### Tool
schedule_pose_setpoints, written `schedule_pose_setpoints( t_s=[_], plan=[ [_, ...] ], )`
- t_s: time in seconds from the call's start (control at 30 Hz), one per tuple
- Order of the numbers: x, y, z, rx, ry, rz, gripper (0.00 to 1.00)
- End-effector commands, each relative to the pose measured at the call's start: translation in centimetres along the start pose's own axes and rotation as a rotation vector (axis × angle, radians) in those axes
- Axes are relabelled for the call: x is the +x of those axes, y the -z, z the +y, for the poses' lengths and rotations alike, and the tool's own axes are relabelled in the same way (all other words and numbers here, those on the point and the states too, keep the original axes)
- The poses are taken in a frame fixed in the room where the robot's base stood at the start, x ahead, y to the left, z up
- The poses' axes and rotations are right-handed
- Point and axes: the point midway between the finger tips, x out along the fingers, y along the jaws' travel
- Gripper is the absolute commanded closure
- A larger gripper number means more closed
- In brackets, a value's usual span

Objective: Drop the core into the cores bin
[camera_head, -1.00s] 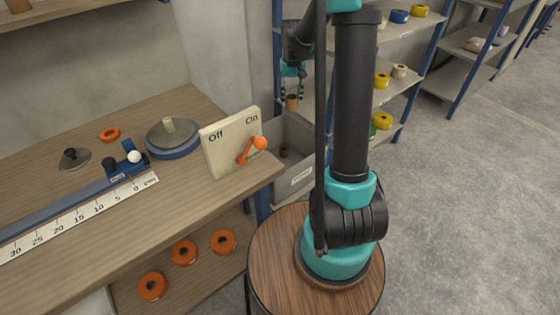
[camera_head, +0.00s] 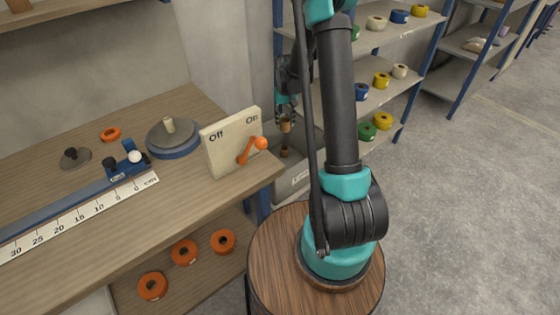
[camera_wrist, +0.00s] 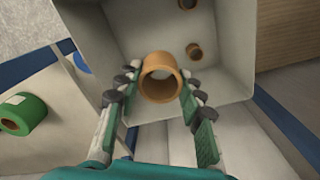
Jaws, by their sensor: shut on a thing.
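The core (camera_wrist: 160,78) is a short brown cardboard tube. It is held between the fingertips of my gripper (camera_wrist: 158,88) in the wrist view, with its round opening facing the camera. In the head view the core (camera_head: 286,126) hangs under my gripper (camera_head: 285,116), over the grey cores bin (camera_head: 295,182). The bin (camera_wrist: 222,82) also shows in the wrist view, below the held core, with two brown cores lying inside. The held core looks to be above the bin's opening; its exact height over the bin floor is hard to tell.
The workbench (camera_head: 60,160) with the Off/On switch panel (camera_head: 232,142) and its orange lever stands left of the bin. A shelf (camera_head: 395,85) with coloured tape rolls stands behind to the right. A green roll (camera_wrist: 22,114) lies left of the bin in the wrist view.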

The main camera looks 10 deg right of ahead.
Motion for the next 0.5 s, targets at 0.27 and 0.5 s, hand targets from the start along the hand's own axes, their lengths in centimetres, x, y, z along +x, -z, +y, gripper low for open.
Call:
schedule_pose_setpoints(
  t_s=[0.27, 0.5],
  plan=[
    [2.6, 0.0, 0.0, 0.000, 0.000, 0.000, 0.77],
    [3.2, 0.0, 0.0, 0.000, 0.000, 0.000, 0.77]
  ],
)
